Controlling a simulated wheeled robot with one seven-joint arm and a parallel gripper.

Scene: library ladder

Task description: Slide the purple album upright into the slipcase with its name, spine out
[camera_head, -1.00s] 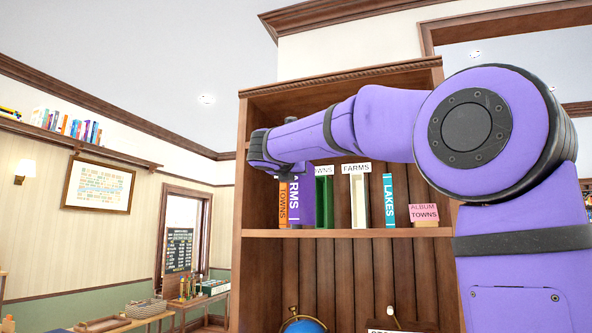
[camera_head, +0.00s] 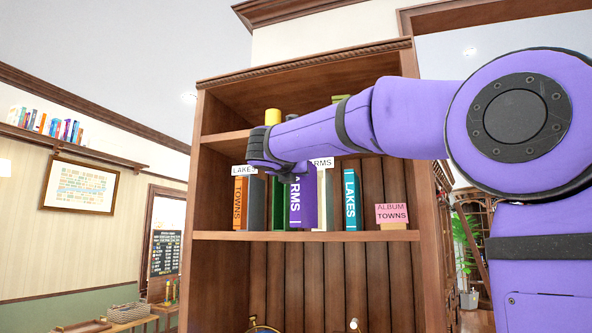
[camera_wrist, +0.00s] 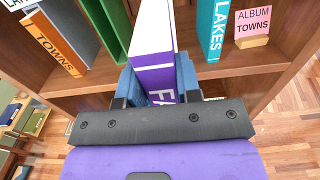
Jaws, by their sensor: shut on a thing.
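The purple album (camera_head: 303,196) stands upright in my gripper (camera_head: 290,174), its lettered spine facing out. In the wrist view, the blue fingers of my gripper (camera_wrist: 158,88) are shut on both sides of the purple album (camera_wrist: 154,84). The cream slipcase (camera_head: 325,203) under the "FARMS" label (camera_head: 322,163) is partly hidden behind the album, which overlaps its left side in the head view. I cannot tell whether the album's far end has entered it. The green slipcase (camera_head: 279,205) is just left of the album.
An orange "TOWNS" album (camera_head: 240,203) and a grey slipcase (camera_head: 257,204) stand at the left. A teal "LAKES" album (camera_head: 351,200) stands to the right, then a pink "ALBUM TOWNS" card (camera_head: 392,214). The shelf board (camera_head: 310,236) is clear in front.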

